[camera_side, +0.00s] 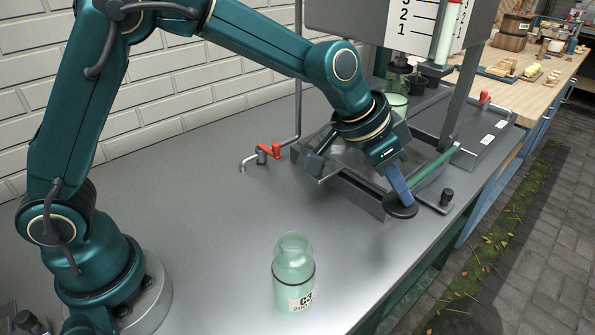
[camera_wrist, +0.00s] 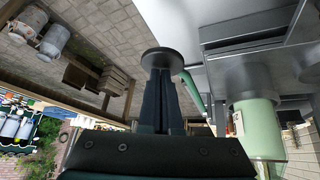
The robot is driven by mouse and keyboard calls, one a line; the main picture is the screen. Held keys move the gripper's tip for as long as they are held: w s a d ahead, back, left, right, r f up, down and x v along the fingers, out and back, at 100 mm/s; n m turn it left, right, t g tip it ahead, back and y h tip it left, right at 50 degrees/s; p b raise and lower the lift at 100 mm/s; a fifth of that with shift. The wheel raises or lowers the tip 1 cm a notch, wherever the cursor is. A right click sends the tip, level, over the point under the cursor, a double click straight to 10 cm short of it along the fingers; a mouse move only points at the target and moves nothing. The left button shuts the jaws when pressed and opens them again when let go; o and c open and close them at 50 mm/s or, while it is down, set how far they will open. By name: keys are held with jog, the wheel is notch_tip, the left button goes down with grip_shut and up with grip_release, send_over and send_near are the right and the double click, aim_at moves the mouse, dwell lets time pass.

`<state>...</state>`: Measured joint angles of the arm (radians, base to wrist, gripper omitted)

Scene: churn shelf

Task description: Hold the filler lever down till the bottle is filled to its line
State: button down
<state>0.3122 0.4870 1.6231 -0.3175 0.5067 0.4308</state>
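The filler lever is a green bar (camera_side: 436,167) ending in a round black pad (camera_side: 400,206) at the bench's front edge. My gripper (camera_side: 399,192) points down with its fingertips at the pad; they seem to touch it. In the wrist view the fingers (camera_wrist: 164,100) are together, and the black pad (camera_wrist: 163,60) lies just beyond their tips, with the green bar (camera_wrist: 192,90) beside them. A pale green bottle (camera_side: 397,103) is partly hidden behind my wrist; a green vessel (camera_wrist: 257,130) shows in the wrist view. I cannot tell its fill level or line.
A clear green bottle marked C3 (camera_side: 294,273) stands on the grey bench in front. A red-handled valve (camera_side: 269,151) is left of the filler tray. A numbered scale board (camera_side: 405,22) hangs above. The bench between my base and the tray is mostly clear.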

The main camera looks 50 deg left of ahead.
jog(key=shift+r, duration=0.8)
jog(key=shift+w+r, duration=0.1)
jog(key=shift+r, duration=1.05)
jog(key=shift+r, duration=2.9)
